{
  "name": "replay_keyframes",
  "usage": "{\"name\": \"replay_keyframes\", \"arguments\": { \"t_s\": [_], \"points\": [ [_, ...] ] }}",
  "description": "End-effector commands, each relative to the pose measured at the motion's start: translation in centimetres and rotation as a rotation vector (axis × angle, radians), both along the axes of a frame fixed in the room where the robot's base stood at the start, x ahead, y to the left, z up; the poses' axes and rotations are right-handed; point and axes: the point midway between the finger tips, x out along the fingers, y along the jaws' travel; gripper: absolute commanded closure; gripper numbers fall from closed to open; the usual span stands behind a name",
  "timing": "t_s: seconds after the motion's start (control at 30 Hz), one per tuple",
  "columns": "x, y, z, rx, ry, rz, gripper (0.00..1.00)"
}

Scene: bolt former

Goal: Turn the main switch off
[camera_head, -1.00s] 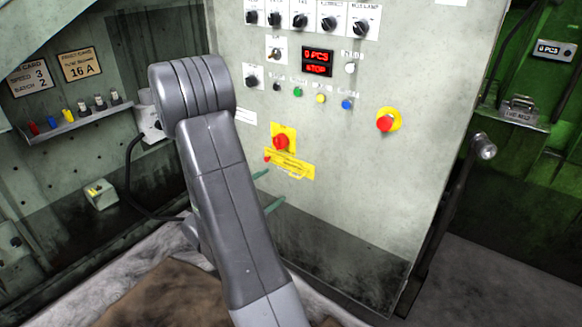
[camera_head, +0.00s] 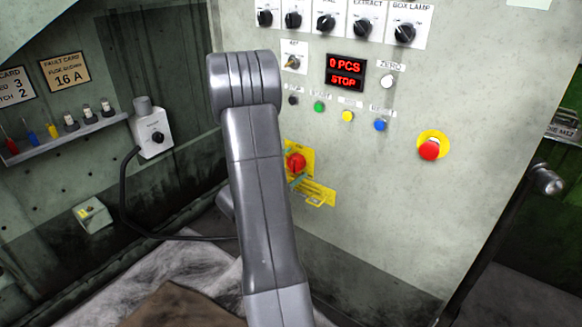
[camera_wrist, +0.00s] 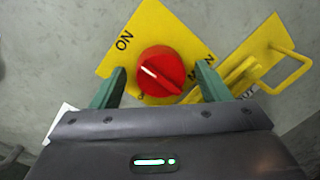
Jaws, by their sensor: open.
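The main switch is a red rotary knob on a yellow plate (camera_wrist: 134,37) on the grey cabinet; the knob (camera_wrist: 167,82) has a white mark on its upper-left side, toward the printed "ON". In the head view the knob (camera_head: 295,163) shows just right of my arm. My gripper (camera_wrist: 161,68) is open, with one green finger on each side of the knob. Whether the fingers touch it I cannot tell. Part of the plate's lettering is hidden by the fingers and gripper body. In the head view my arm hides most of the gripper.
A yellow hasp with a loop (camera_wrist: 285,68) sticks out right of the knob, close to the right finger. A red emergency button (camera_head: 429,148), a display reading "0 PCS STOP" (camera_head: 346,73) and several small buttons are on the same panel. A grey lever (camera_head: 545,180) stands at the right.

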Motion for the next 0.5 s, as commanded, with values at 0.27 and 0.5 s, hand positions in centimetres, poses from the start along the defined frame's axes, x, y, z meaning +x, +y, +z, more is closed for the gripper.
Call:
{"name": "replay_keyframes", "arguments": {
  "t_s": [0.27,0.5],
  "points": [
    [-0.01,0.01,0.0,0.0,0.0,0.0,0.5],
    [-0.02,0.02,-0.01,-0.001,0.001,0.0,0.75]
  ]
}}
